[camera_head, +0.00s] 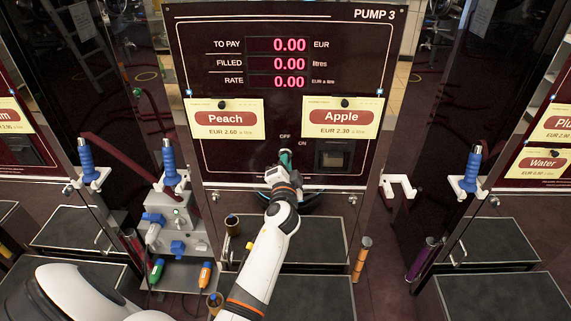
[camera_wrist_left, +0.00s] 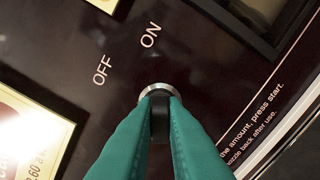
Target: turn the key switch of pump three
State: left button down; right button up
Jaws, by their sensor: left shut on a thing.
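Pump three is the dark panel marked PUMP 3 (camera_head: 374,14), straight ahead in the head view. Its key switch (camera_wrist_left: 158,93) shows in the left wrist view as a silver ring with a black key, below the OFF and ON labels. My left gripper (camera_head: 286,156) is at the switch, its teal fingers (camera_wrist_left: 158,105) shut on the black key. The picture is tilted in the wrist view, and the key's exact angle against OFF and ON is hard to tell. In the head view the gripper hides most of the switch. My right gripper is not in view.
Peach (camera_head: 225,119) and Apple (camera_head: 342,117) cards hang above the switch. A small dark window (camera_head: 333,157) is right of it. A blue-handled nozzle (camera_head: 170,162) stands left, over a grey box. An empty white holder (camera_head: 398,185) is at the right.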

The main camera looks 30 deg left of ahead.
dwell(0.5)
pick_arm(q)
jog(key=c, duration=1.5)
grip_release()
